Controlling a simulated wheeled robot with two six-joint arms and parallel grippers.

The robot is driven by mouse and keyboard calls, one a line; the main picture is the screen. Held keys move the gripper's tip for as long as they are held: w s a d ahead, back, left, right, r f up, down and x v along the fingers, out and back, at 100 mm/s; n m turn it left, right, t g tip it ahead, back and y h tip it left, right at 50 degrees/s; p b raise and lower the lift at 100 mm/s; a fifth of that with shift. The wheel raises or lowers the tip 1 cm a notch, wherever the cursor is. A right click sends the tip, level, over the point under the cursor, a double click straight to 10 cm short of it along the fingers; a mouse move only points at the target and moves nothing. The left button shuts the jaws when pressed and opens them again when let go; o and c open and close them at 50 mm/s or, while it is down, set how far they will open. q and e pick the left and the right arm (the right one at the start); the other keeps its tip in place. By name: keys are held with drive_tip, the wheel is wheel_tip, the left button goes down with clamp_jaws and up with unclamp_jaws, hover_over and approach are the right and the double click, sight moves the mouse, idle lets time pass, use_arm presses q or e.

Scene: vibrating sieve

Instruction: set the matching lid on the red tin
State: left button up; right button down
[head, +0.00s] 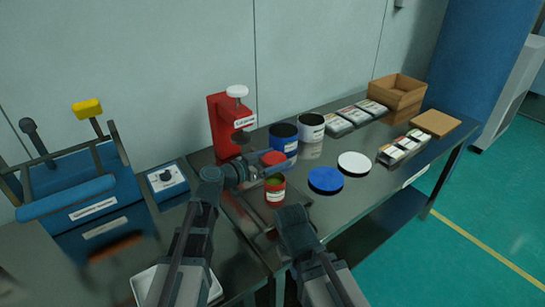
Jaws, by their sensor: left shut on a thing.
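The red tin (275,194) stands open on the metal bench, with green contents visible inside. My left gripper (263,168) reaches in from the left and is shut on the red lid (273,158). The lid is above the tin's mouth, with a visible gap between them. My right gripper (291,213) is low, just in front of the tin. Its fingers are hard to make out, and I cannot tell whether they touch the tin. A blue lid (326,180) and a white lid (354,162) lie flat to the right.
A blue tin (283,138) and a white tin (311,127) stand behind. A red press-like device (222,128) is at the back left, beside a blue control box (166,181) and blue sieve machine (80,195). Boxes and a wooden crate (397,91) fill the far right.

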use_arm(q)
wheel_tip(320, 180, down, 6)
drive_tip(key=b, duration=0.6)
drive_tip(key=shift+f, duration=0.2)
drive_tip(key=shift+s+f+b, duration=0.1)
drive_tip(key=shift+f+b, duration=0.55)
drive_tip(key=shift+b, duration=0.1)
idle(2.2)
drive_tip(key=o, duration=0.9)
drive_tip(key=shift+o, duration=0.5)
drive_tip(key=shift+r, duration=0.1)
drive_tip(key=shift+r+p, duration=3.95)
drive_tip(key=shift+p, duration=0.1)
